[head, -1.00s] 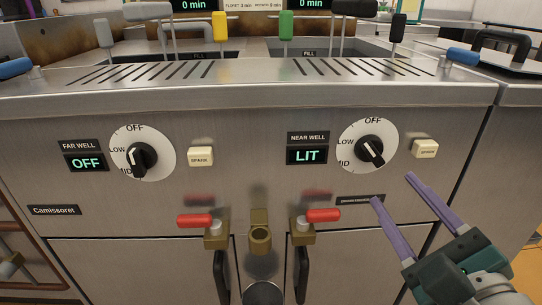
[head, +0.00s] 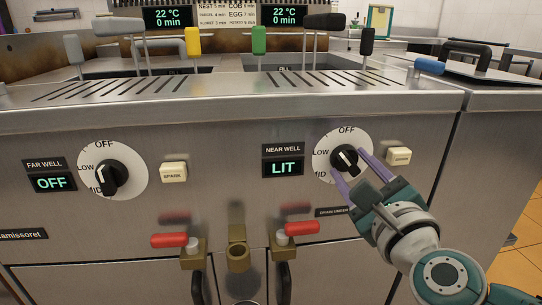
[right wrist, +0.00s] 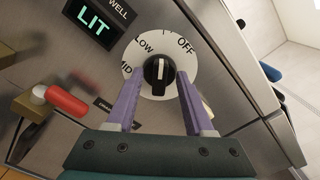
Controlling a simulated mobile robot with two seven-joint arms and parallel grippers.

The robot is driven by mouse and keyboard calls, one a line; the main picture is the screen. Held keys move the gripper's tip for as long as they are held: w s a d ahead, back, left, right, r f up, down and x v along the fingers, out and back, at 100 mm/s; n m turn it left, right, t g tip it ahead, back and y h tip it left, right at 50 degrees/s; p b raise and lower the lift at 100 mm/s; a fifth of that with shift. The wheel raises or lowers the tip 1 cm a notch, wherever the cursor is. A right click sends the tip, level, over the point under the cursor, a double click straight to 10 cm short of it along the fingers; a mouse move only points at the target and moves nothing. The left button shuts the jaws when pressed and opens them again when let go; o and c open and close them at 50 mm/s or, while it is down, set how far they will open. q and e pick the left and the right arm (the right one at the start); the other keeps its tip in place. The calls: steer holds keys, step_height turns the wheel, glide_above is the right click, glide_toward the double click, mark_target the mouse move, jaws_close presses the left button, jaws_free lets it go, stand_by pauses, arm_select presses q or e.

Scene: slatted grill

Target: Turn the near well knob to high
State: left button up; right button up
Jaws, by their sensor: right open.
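The near well knob (head: 344,158) is black with a white mark, on a white dial lettered OFF, LOW and MID; no HIGH lettering shows. The display (head: 284,167) beside it reads LIT. My right gripper (head: 348,163) is open, its purple fingers reaching to either side of the knob. In the right wrist view the knob (right wrist: 157,76) stands between the fingertips, with a small gap seeming to show on each side. There the white mark points up, between LOW and OFF. Whether the fingers touch the dial I cannot tell. My left gripper is out of view.
The spark button (head: 398,156) is close right of the right finger. A red-handled valve (head: 296,230) sticks out below the display. The far well knob (head: 112,175) and its OFF display (head: 52,183) are at left. The slatted ledge (head: 230,90) overhangs the panel.

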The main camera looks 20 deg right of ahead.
steer(key=shift+c, duration=0.4)
jaws_close()
